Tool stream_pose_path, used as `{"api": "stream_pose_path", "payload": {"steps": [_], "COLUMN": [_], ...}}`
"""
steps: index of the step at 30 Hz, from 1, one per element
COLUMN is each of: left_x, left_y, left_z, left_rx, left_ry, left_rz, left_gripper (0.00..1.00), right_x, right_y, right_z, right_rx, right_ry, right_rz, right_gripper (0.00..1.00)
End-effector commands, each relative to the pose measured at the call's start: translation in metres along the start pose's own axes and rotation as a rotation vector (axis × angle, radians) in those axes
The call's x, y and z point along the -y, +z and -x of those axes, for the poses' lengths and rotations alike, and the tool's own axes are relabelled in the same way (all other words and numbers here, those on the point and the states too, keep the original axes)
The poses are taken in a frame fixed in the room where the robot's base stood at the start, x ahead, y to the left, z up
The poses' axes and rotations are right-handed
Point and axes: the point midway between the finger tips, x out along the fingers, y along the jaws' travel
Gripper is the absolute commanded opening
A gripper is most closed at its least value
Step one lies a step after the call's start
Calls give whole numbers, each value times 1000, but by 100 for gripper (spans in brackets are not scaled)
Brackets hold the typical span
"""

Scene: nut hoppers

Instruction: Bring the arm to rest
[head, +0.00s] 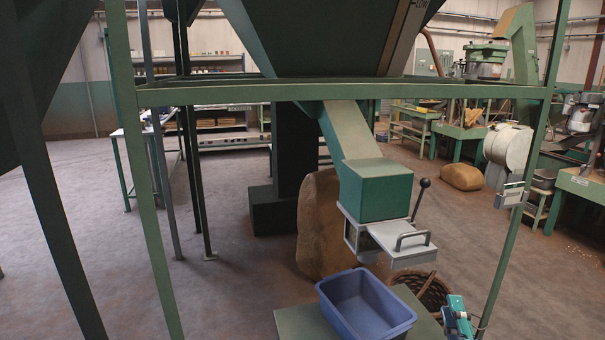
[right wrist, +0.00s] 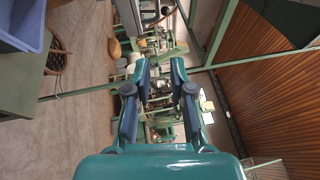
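My right gripper (head: 457,316) shows at the bottom right of the head view, just right of the blue bin and beside the green frame post. In the right wrist view its two fingers (right wrist: 157,75) stand apart with nothing between them, so it is open and empty. The blue bin (head: 340,309) sits on a green stand (head: 298,325) below the hopper's chute outlet. A corner of the bin shows at the upper left of the right wrist view (right wrist: 24,24). The inside of the bin that shows is empty. My left gripper is not in view.
The hopper's outlet box (head: 375,192) has a metal slide with a handle (head: 400,242) and a black-knobbed lever (head: 421,190). A wicker basket (head: 433,291) stands behind my right gripper. A brown sack (head: 322,228) stands behind the bin. Green posts (head: 520,190) frame the hopper.

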Motion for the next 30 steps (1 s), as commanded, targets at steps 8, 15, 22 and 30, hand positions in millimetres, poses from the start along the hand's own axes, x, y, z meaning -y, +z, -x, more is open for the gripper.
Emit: {"api": "stream_pose_path", "payload": {"steps": [8,15,22,30], "left_x": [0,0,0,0], "left_y": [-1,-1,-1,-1], "left_z": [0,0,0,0], "left_rx": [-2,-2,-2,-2], "left_ry": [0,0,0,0], "left_rz": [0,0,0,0], "left_gripper": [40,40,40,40], "right_x": [-76,-166,-300,-391], "right_y": [8,22,46,74], "right_z": [2,23,101,241], "right_rx": [18,71,286,860], "right_ry": [160,394,809,1185], "right_rz": [5,58,286,642], "right_gripper": [23,23,23,23]}}
